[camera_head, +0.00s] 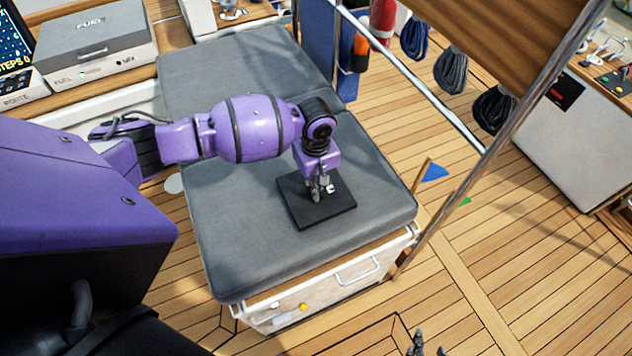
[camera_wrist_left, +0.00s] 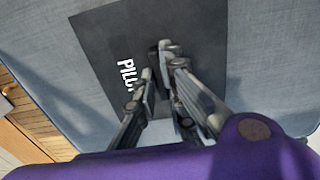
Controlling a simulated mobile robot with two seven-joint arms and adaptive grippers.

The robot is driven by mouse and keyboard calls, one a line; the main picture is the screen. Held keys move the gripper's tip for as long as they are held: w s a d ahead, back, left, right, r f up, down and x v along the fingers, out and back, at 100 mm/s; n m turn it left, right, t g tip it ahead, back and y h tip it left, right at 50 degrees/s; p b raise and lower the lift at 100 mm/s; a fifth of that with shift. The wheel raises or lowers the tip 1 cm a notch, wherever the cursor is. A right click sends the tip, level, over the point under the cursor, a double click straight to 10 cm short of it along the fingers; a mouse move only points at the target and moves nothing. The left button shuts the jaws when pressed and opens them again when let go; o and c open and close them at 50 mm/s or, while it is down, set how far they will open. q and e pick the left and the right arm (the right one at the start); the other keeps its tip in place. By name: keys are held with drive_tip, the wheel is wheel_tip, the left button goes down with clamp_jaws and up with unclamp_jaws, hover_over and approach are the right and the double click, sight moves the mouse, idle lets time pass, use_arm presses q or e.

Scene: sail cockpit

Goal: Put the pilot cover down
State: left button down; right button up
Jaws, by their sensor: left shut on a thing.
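The pilot cover (camera_head: 337,211) is a flat, dark square plate over the grey seat cushion. It looks level and on or very near the cushion; I cannot tell whether it touches. In the left wrist view the cover (camera_wrist_left: 105,45) bears white lettering, partly hidden by a finger. My left gripper (camera_head: 322,192) points down at the cover's middle and is shut on it; the fingers hide the gripped part. The left gripper (camera_wrist_left: 162,62) also fills the middle of the left wrist view. My right gripper (camera_head: 426,346) is cut off at the bottom edge, with its fingertips apart and empty.
The cushion (camera_head: 235,225) has free room around the cover. A white locker with a handle (camera_head: 357,271) is under it. A steel rail (camera_head: 480,170) runs beside the cushion on the right. A grey fuel box (camera_head: 95,45) stands at the upper left.

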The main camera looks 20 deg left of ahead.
use_arm(q)
drive_tip(key=shift+f, duration=0.1)
drive_tip(key=c, duration=1.8)
unclamp_jaws()
drive_tip(key=shift+c, duration=0.2)
use_arm(e)
drive_tip(key=shift+s+d, duration=0.1)
drive_tip(key=shift+s, duration=0.1)
use_arm(q)
drive_tip(key=shift+r, duration=0.45)
wheel_tip(320, 180, up, 11)
drive_tip(key=p, duration=0.1)
drive_tip(key=shift+r, duration=0.2)
use_arm(e)
drive_tip(key=shift+w+a+r, duration=0.2)
drive_tip(key=shift+w+r, duration=0.3)
drive_tip(key=shift+r, duration=0.2)
